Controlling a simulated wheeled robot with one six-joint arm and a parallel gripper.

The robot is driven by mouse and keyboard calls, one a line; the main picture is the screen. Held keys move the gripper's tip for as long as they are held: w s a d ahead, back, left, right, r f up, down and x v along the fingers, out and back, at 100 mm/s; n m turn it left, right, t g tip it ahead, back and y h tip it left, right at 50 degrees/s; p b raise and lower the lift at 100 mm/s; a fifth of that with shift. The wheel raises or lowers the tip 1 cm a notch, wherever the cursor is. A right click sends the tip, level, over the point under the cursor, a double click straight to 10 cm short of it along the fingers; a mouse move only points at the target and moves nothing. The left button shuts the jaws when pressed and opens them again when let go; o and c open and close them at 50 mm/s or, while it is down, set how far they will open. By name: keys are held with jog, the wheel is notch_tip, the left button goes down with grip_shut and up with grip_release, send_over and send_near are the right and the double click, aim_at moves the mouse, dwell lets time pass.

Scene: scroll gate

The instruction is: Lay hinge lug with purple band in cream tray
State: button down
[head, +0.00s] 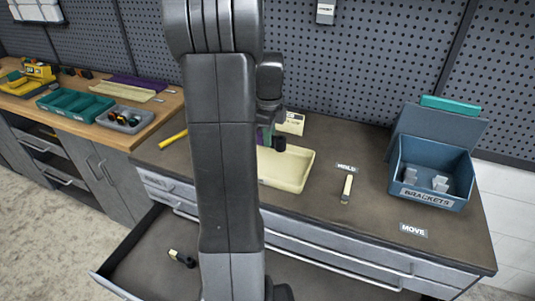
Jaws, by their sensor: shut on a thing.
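The cream tray (298,172) lies on the dark worktop, its left part hidden behind my arm. My gripper (272,138) is above the back left part of the tray, partly hidden by my arm. It is shut on a small piece, and a little purple and green shows there. The piece seems to be the hinge lug with the purple band (271,129), but its shape is too small and covered to make out. I cannot tell whether it touches the tray.
A blue bin (430,185) labelled BRACKETS holds grey parts at the right. A cream-handled tool (347,188) lies below the HOLD label. An open drawer (140,258) with a small dark item (182,258) juts out in front. The wooden bench (150,113) at left carries trays.

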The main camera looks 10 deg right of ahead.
aim_at(269, 164)
jog(key=shift+f, duration=3.55)
jog(key=shift+f, duration=0.1)
jog(key=c, duration=1.4)
grip_release()
notch_tip(269, 164, up, 12)
jog(key=shift+r, duration=0.1)
